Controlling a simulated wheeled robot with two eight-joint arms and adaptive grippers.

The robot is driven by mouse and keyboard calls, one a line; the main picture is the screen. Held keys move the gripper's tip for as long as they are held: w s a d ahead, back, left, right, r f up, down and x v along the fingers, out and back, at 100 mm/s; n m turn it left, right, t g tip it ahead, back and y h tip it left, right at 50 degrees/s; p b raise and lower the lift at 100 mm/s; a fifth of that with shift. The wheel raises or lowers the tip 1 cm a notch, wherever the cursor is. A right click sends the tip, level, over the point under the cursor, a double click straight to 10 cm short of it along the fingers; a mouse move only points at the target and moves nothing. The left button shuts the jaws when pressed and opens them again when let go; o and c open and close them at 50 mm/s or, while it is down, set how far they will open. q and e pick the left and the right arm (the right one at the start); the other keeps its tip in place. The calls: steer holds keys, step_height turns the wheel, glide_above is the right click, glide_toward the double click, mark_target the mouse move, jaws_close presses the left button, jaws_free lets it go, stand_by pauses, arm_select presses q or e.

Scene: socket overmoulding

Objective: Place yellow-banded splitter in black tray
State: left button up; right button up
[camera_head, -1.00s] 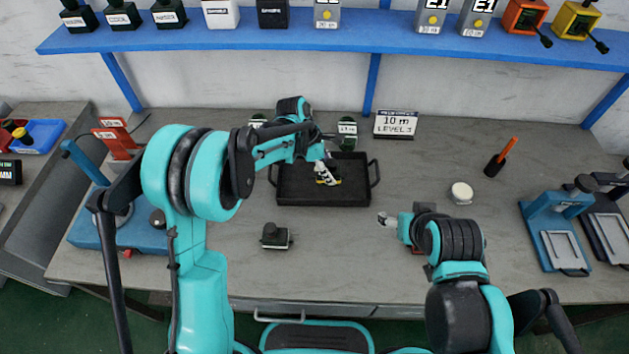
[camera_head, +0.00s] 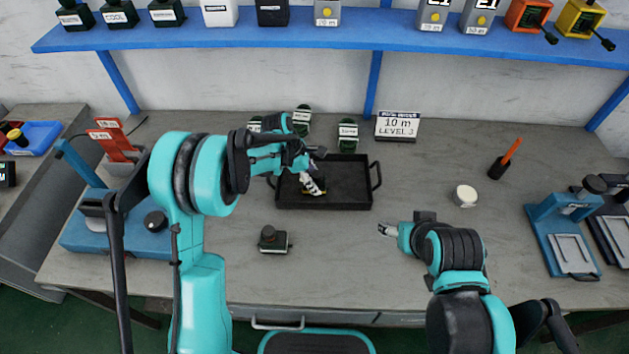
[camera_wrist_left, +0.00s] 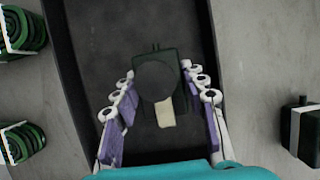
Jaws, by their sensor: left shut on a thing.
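The black tray (camera_head: 345,168) lies on the grey bench, with a handle at each side; its dark floor also shows in the wrist view (camera_wrist_left: 105,35). The splitter (camera_wrist_left: 158,75) is a dark block with a round top and a pale yellowish strip. It is between the fingers of my left gripper (camera_wrist_left: 160,98), which is shut on it. In the head view my left gripper (camera_head: 313,186) is over the left half of the tray, mostly hiding the splitter. I cannot tell whether the splitter touches the tray floor. My right gripper (camera_head: 387,229) is right of and in front of the tray, apparently empty.
A dark knobbed block (camera_head: 273,240) stands in front of the tray. A white round piece (camera_head: 465,195) is to the right. Blue presses (camera_head: 562,235) flank the bench.

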arm_select(q)
steer(key=o, duration=1.2)
steer(key=shift+r, duration=0.25)
steer(key=s+a+r+m+t+y+p, duration=0.1)
steer(key=s+a+r+m+p, duration=0.2)
steer(key=r, duration=0.6)
steer(key=s+a+r+m+t+p, duration=0.1)
steer(key=s+a+r, duration=0.25)
steer(key=r, duration=0.45)
steer(key=s+a+r+m+t+y, duration=0.1)
steer(key=s+a+m, duration=0.1)
steer(key=s+m, duration=0.2)
steer(key=s+a+r+m+t+y, duration=0.1)
steer(key=s+a+m+t, duration=0.1)
steer(key=s+m, duration=0.3)
steer(key=s+a+r+m+t+y, duration=0.1)
steer(key=s+a+m, duration=0.3)
steer(key=s, duration=0.4)
steer(key=shift+s+a+r+m+t+y, duration=0.1)
steer(key=shift+s+a+m+t+y, duration=0.1)
steer(key=shift+s+m+t+y, duration=0.3)
